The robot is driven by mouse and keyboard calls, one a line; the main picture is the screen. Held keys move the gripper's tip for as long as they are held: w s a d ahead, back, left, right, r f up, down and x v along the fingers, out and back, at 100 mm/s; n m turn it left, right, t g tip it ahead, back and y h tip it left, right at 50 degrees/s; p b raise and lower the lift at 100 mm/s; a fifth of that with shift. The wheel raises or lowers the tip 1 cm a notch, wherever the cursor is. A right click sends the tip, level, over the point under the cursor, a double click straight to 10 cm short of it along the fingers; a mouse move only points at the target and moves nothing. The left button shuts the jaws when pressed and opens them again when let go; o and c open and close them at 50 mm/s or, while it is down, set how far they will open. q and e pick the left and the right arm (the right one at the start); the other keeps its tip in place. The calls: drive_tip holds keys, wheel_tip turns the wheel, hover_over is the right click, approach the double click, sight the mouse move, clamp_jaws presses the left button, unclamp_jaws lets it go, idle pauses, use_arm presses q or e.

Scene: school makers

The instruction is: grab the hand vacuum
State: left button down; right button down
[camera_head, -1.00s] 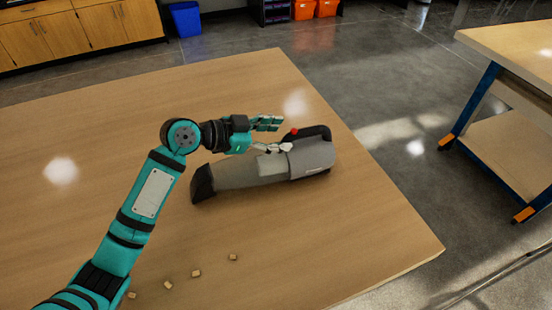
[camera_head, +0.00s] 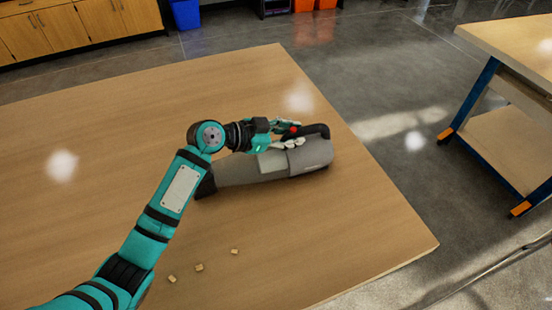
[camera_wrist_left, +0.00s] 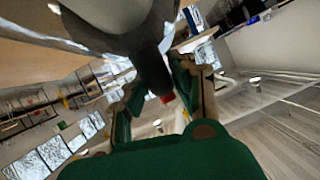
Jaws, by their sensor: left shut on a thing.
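The hand vacuum (camera_head: 310,157) lies on its side on the wooden table, a grey body with a black handle and a red button. Its dark nozzle points left, partly behind my arm. My left gripper (camera_head: 294,134) is at the vacuum's handle, its fingers shut around it. In the left wrist view, the black handle (camera_wrist_left: 152,70) with its red button runs between the green fingers of the gripper (camera_wrist_left: 158,88). The vacuum appears to rest on the table. My right gripper is in neither view.
Several small wooden blocks (camera_head: 199,267) lie on the near part of the table (camera_head: 90,170). The table's right edge is close beyond the vacuum. A workbench (camera_head: 515,115) stands apart at the right, with open floor between.

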use_arm(q)
drive_tip(key=shift+w+r, duration=0.1)
drive_tip(key=shift+r, duration=0.1)
idle(0.3)
